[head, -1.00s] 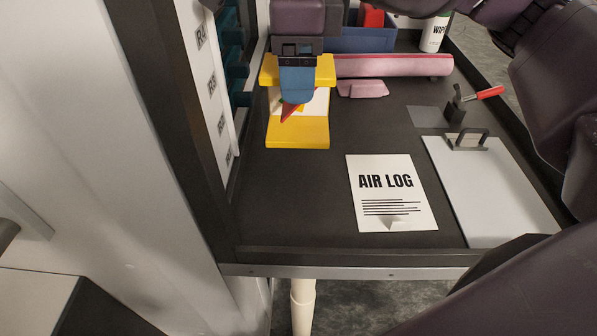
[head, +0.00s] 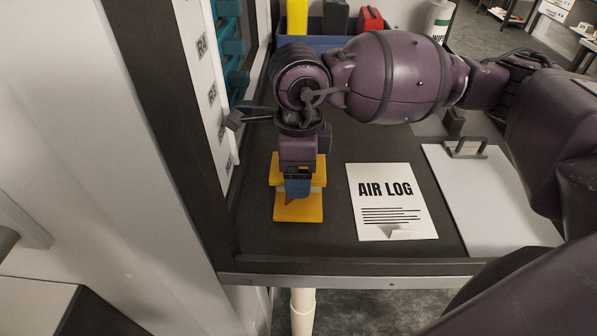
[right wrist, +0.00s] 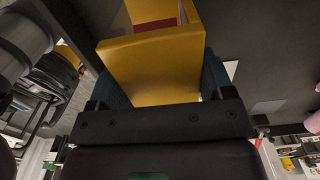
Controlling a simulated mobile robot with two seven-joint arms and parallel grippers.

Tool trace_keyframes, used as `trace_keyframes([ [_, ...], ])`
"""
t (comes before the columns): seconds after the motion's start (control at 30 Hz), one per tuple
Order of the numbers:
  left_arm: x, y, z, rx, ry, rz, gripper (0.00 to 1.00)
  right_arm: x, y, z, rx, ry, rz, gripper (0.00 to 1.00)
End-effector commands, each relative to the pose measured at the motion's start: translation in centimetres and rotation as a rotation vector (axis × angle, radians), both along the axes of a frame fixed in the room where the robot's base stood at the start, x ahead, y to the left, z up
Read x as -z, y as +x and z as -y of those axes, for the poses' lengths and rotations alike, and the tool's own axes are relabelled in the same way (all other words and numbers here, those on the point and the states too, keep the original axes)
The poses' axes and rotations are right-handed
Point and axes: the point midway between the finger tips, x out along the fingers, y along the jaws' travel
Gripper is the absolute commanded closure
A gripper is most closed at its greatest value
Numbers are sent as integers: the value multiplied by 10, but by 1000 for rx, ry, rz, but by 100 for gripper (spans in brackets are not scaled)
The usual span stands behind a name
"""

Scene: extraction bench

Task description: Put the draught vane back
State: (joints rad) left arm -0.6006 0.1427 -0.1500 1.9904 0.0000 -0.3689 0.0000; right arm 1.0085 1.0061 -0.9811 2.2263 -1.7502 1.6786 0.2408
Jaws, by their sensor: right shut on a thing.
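The draught vane appears to be the yellow piece (head: 298,212) with a pale face and a red pointer, in the head view over the front left of the dark bench. My right gripper (head: 297,187), with blue fingers, is shut on it from above. In the right wrist view the yellow body (right wrist: 155,70) fills the space between the blue fingers. I cannot tell whether its bottom touches the bench. My left gripper is not in view.
An AIR LOG sheet (head: 385,215) lies right of the vane, and a white clipboard (head: 485,205) lies farther right. A labelled white strip (head: 212,95) and teal parts (head: 232,50) line the left wall. A blue bin (head: 290,42) and wipes tub (head: 437,22) stand at the back.

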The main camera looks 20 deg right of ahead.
Motion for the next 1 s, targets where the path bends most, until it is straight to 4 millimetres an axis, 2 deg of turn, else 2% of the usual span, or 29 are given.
trace_keyframes([
  [0.13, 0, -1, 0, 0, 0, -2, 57, 13, 0, 0, 0, 1, 0, 58],
  [0.57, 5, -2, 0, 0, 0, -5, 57, 18, 0, 0, 0, 0, 1, 58],
  [0.6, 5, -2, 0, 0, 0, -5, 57, 18, 0, 0, 0, 0, 1, 24],
  [0.73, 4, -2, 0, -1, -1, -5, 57, 17, 0, 0, 0, 0, 1, 4],
  [0.77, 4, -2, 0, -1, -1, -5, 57, 17, 0, 0, 0, 0, 1, 0],
  [1.0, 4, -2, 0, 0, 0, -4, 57, 16, 0, 0, 0, 0, 1, 0],
])
